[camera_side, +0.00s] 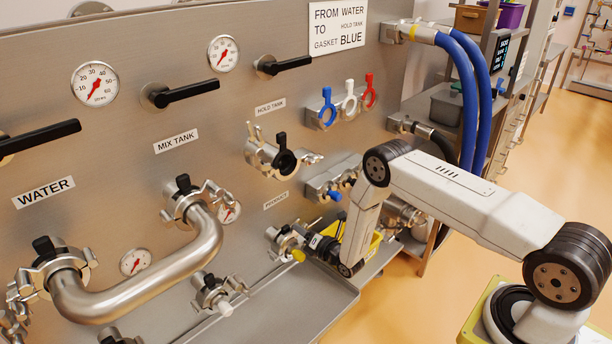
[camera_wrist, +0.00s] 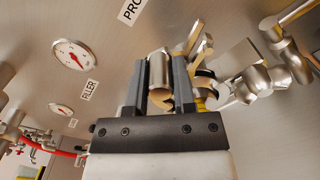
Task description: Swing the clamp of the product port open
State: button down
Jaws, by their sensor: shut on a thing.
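The product port (camera_side: 279,240) is low on the steel panel, below the PRODUCT label (camera_side: 275,201). Its steel clamp (camera_wrist: 196,42) shows in the wrist view just beyond and right of my fingers. My gripper (camera_side: 300,238) is at the port from the right, its fingers partly hidden in the side view. In the wrist view my gripper (camera_wrist: 162,72) has its two dark fingers on either side of a rounded steel piece of the clamp (camera_wrist: 158,66), shut on it. A small yellow piece (camera_side: 298,256) shows just below the gripper. The clamp's hinge is not clear.
A steel shelf (camera_side: 300,300) runs below the port. A yellow bin (camera_side: 367,246) stands behind my wrist. Steel fittings (camera_wrist: 255,80) are close right of my fingers.

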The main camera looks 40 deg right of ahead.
jog(key=shift+a+r, duration=0.55)
jog(key=shift+a, duration=0.2)
jog(key=shift+a+r, duration=0.55)
jog(key=shift+a, duration=0.2)
jog(key=shift+a+r, duration=0.25)
jog(key=shift+a, duration=0.65)
jog(key=shift+a+r, duration=0.25)
jog(key=shift+a, duration=0.65)
jog(key=shift+a+f, duration=0.15)
jog(key=shift+a, duration=1.7)
